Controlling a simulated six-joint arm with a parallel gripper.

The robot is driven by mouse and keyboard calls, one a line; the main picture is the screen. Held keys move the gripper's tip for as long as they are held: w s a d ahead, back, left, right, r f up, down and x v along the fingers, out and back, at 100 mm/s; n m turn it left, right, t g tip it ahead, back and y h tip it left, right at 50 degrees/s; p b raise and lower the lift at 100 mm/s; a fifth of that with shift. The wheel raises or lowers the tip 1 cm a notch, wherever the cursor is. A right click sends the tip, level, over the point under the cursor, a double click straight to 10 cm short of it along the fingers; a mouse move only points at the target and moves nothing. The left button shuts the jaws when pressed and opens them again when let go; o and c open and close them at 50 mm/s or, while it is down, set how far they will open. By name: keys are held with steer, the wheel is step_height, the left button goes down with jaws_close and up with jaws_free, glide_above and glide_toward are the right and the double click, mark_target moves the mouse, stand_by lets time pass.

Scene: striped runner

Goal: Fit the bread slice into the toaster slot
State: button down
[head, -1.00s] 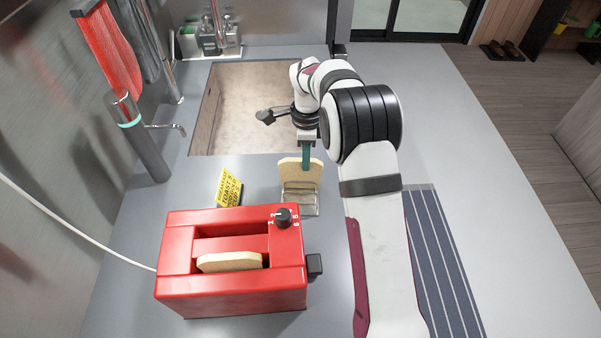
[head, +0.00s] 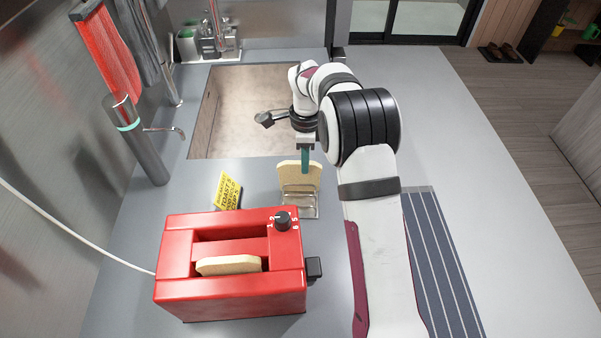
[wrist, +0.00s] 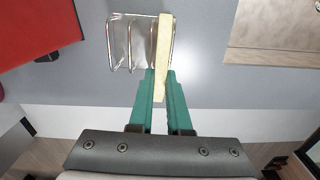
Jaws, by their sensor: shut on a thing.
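The red toaster (head: 232,292) stands at the front left of the counter, with two slots on top. One slice of bread (head: 229,265) sits in its front slot; the rear slot looks empty. A second bread slice (head: 299,176) stands upright at the wire rack (head: 299,209). My gripper (head: 305,160) points down behind this slice, its green fingers shut on it. In the wrist view the fingers (wrist: 160,88) close on both sides of the slice (wrist: 163,50), which lies along the right end of the rack (wrist: 133,45).
A yellow sign (head: 227,190) stands behind the toaster. The sink (head: 245,110) opens behind the rack. A tap (head: 143,140) stands at the left. A striped runner (head: 442,265) lies right of my arm.

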steer(key=r, duration=0.2)
steer(key=d+r, duration=0.1)
steer(key=r, duration=0.2)
steer(key=shift+s+d, duration=0.1)
steer(key=shift+s, duration=0.1)
steer(key=s+d+r, duration=0.4)
steer(key=d+r, duration=0.2)
steer(key=d, duration=0.4)
steer(key=s+a+r+n, duration=0.25)
steer(key=r+n, duration=0.35)
steer(key=r, duration=0.3)
steer(key=s+a+r+n, duration=0.2)
steer(key=a+r+n, duration=0.2)
steer(key=r+n, duration=0.35)
steer(key=s+a+f+m, duration=0.5)
steer(key=s+a+m, duration=0.1)
steer(key=a, duration=0.3)
steer(key=s+a+f+m, duration=0.4)
steer(key=s+a+m, duration=0.15)
steer(key=a, duration=0.35)
steer(key=shift+m, duration=0.3)
steer(key=f, duration=1)
steer(key=shift+a, duration=0.2)
steer(key=shift+f, duration=0.2)
